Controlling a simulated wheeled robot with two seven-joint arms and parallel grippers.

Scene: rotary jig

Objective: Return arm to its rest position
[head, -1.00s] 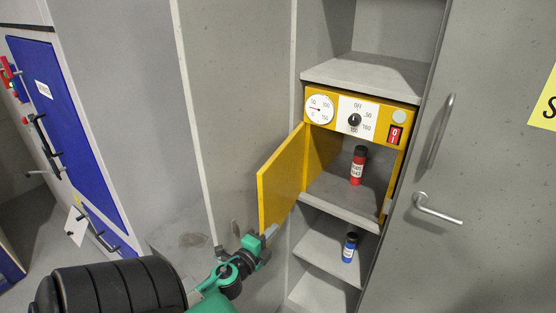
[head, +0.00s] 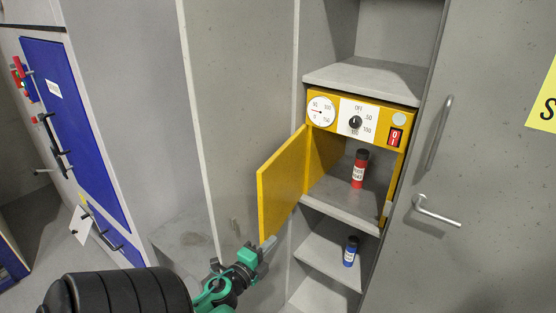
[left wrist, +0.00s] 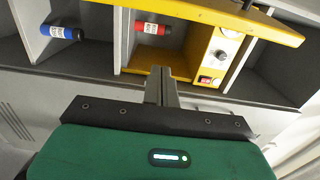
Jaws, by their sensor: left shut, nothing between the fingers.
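My left gripper (head: 265,250) is shut and empty. In the head view it is just below the lower edge of the open yellow door (head: 280,186), and I cannot tell whether it touches it. In the left wrist view its closed fingers (left wrist: 160,85) point toward the yellow oven box (left wrist: 200,62). The right gripper is not in view.
The yellow oven box (head: 319,150) in the cabinet holds a red bottle (head: 359,170), upright. A blue bottle (head: 350,252) stands on the shelf below. A grey door with a handle (head: 437,212) is at the right. A blue panel (head: 75,130) is at the far left.

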